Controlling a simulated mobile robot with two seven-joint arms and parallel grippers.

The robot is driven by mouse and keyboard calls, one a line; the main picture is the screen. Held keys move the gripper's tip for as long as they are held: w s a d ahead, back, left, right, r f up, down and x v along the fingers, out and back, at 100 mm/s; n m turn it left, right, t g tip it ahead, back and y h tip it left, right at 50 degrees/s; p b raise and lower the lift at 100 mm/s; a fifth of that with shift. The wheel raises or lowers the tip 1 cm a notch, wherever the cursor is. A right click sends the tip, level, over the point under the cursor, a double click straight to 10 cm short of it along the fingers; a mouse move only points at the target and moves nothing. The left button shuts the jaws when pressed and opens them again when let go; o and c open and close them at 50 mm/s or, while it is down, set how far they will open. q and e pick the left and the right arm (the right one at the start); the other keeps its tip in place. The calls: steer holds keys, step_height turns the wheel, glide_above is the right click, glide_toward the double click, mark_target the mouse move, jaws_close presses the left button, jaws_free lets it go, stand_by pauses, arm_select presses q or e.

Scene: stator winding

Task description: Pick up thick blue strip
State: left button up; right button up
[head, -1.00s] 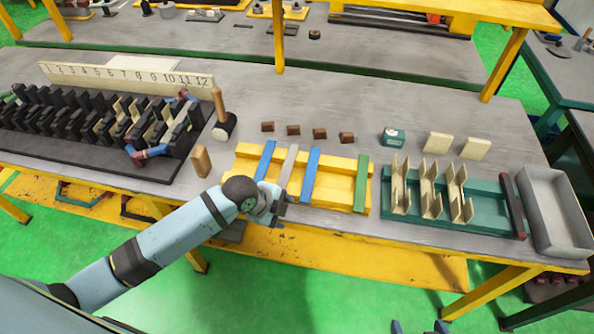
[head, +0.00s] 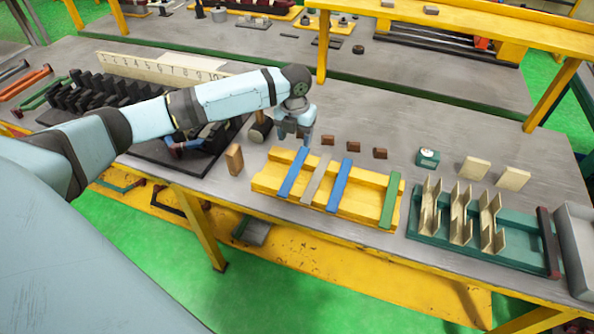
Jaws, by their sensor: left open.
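Two blue strips lie across the yellow tray (head: 262,184). The left blue strip (head: 291,175) and the right blue strip (head: 339,187) have a grey strip (head: 313,184) between them. A green strip (head: 389,203) lies at the tray's right end. I cannot tell for sure which blue strip is the thick one. My left gripper (head: 293,146) points down above the far end of the left blue strip, open and empty. It hides a little of the area behind the tray. My right gripper is not in view.
Small brown blocks (head: 353,147) and a green box (head: 427,158) stand behind the tray. A green rack with cream pieces (head: 461,222) is to the right. The numbered rack is partly behind my arm.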

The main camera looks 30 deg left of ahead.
arm_select(q)
glide_above(295, 169)
step_height(295, 169, down, 6)
steer(key=shift+w+r, duration=0.1)
steer(key=shift+r, duration=0.05)
step_height(295, 169, down, 5)
steer(key=shift+r+p, duration=0.1)
steer(key=shift+p, duration=0.7)
steer(key=shift+a+f, duration=0.1)
steer(key=shift+f, duration=0.35)
steer(key=c, duration=1.1)
